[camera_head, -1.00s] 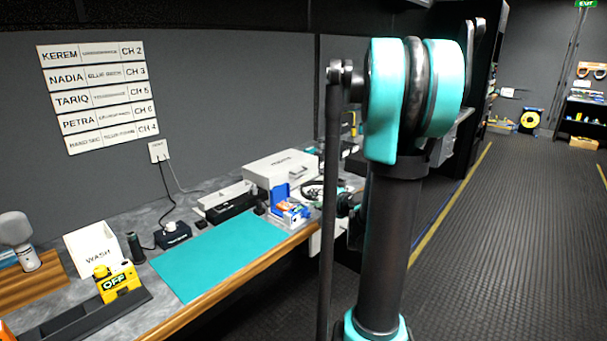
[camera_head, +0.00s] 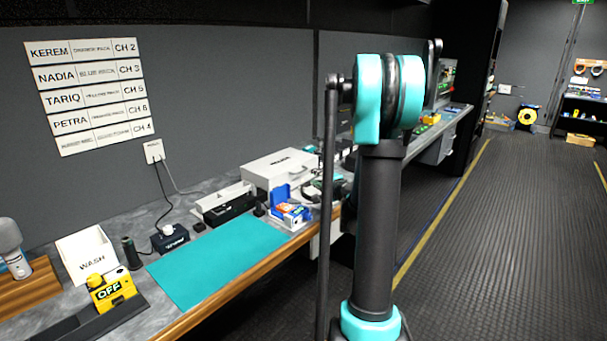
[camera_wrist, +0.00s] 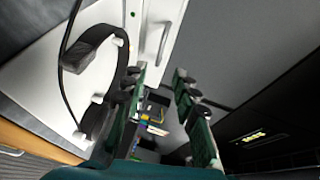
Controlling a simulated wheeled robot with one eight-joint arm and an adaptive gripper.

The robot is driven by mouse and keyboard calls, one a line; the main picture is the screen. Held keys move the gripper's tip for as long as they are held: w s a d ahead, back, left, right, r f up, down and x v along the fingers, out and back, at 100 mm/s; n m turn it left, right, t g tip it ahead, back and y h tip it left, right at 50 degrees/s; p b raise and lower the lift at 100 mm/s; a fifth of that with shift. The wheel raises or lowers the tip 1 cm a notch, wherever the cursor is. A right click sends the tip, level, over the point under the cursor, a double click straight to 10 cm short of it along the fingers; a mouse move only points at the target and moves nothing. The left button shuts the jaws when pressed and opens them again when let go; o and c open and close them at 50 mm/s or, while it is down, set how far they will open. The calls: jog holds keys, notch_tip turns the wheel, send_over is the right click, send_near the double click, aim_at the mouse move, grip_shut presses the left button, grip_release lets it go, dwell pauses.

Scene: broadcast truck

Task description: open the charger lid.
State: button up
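A white closed box (camera_head: 284,167) with a small dark label, too blurred to read, stands at the back of the bench in the head view; it looks like the charger. A white panel with a handle-like bar (camera_wrist: 158,38), likely part of this box, is at the top of the wrist view. My gripper (camera_wrist: 162,98) is open in the wrist view, its dark green fingers apart with nothing between them. The panel lies beyond the left finger; I cannot tell whether they touch. In the head view my arm hides the gripper.
A black headset (camera_wrist: 88,62) lies left of my gripper. A blue open box (camera_head: 288,207) stands in front of the white box, beside a long black unit (camera_head: 230,207). The teal mat (camera_head: 215,258) is bare. A yellow OFF block (camera_head: 112,291) sits at front left.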

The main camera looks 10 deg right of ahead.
jog(key=x, duration=1)
jog(key=shift+f, duration=0.1)
jog(key=shift+c, duration=0.6)
grip_shut()
